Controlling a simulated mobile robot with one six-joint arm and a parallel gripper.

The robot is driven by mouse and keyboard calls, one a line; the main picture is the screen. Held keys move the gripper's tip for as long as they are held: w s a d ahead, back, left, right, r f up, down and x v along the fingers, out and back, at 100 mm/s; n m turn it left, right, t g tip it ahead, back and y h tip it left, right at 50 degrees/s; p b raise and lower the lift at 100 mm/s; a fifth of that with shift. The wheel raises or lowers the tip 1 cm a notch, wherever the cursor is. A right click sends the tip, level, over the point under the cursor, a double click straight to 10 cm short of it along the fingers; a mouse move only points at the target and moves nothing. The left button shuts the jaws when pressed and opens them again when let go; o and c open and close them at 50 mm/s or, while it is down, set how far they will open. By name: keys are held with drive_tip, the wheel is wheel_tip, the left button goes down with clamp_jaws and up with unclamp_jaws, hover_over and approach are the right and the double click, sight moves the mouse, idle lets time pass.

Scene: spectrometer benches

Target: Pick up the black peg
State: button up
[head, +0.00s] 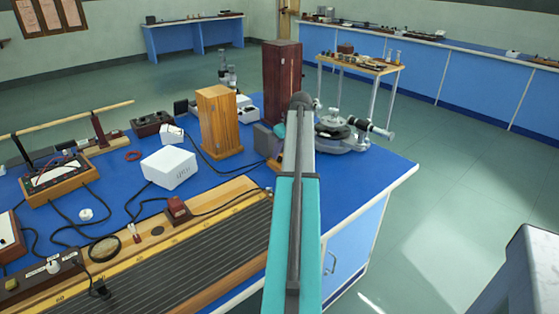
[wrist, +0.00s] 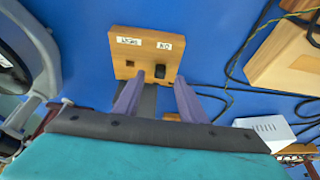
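The black peg (wrist: 160,71) shows in the wrist view as a short dark piece at the right-hand hole of a small wooden block (wrist: 122,72). Two white labels are on the block, and the left-hand opening (wrist: 130,63) looks empty. My gripper (wrist: 158,84) is open, its two purple fingers spread apart at the near edge of the block. The peg lies just beyond the fingertips, between their lines, and nothing is seen held. A grey surface shows between the fingers. In the head view my arm hides most of this spot, and I cannot make out the peg there.
A larger wooden piece (wrist: 285,55), dark cables and a white box (wrist: 268,130) lie to the right in the wrist view. In the head view a tall dark red box (head: 282,75), a wooden box (head: 219,122) and a round metal instrument (head: 345,130) stand close by.

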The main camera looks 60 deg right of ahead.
sight(279, 161)
drive_tip(key=shift+x, duration=1.25)
clamp_jaws()
